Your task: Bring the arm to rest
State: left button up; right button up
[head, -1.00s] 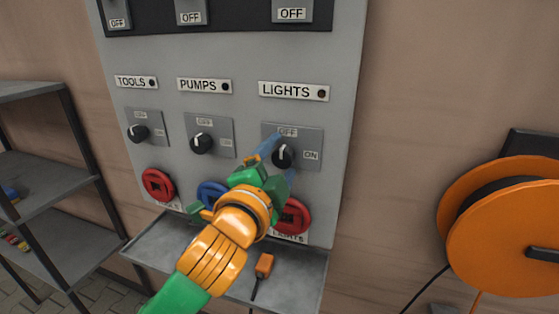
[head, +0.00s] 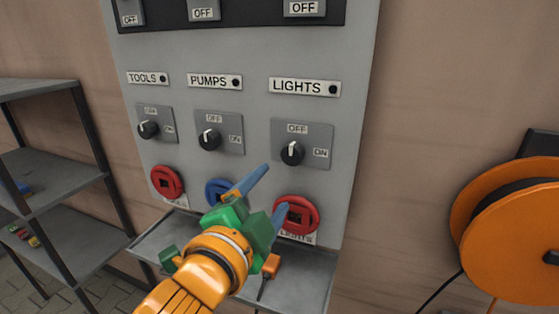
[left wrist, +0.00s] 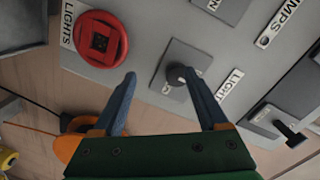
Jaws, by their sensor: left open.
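My left gripper (head: 270,190) is open and empty, its two blue fingers apart below and left of the black LIGHTS knob (head: 292,153). The knob's white mark points up, toward the OFF label. In the left wrist view the open gripper (left wrist: 159,76) shows with the LIGHTS knob (left wrist: 176,74) beyond its fingers, near the right one. Whether that finger touches it cannot be told there, but the head view shows them apart. My right gripper is not in view.
The grey panel (head: 240,60) also carries the TOOLS knob (head: 148,129), PUMPS knob (head: 209,139), and red and blue sockets. A tray (head: 310,275) juts out below, with an orange item (head: 271,265). An orange reel (head: 520,240) is at right, shelves (head: 60,185) at left.

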pick_arm(q)
jog(key=s+a+f+n+g+y, duration=0.1)
jog(key=s+a+f+n+g, duration=0.15)
jog(key=f, duration=0.65)
jog(key=s+a+f+n+g+y, duration=0.1)
jog(key=s+a+f+n+g, duration=0.2)
jog(key=f, duration=0.5)
jog(key=s+a+f+n+g+y, duration=0.1)
jog(key=a+f+n+g, duration=0.2)
jog(key=f, duration=0.6)
jog(key=s+a+f+n+g+y, duration=0.2)
jog(key=s+a+f+n+g, duration=0.25)
jog(key=s+f, duration=0.75)
notch_tip(320, 180, down, 11)
jog(key=s, duration=0.2)
jog(key=s+a+f+g, duration=0.2)
jog(key=s+f, duration=1.2)
jog(key=f, duration=0.1)
jog(key=shift+a+f, duration=0.35)
jog(key=shift+f, duration=0.05)
jog(key=shift+s, duration=0.1)
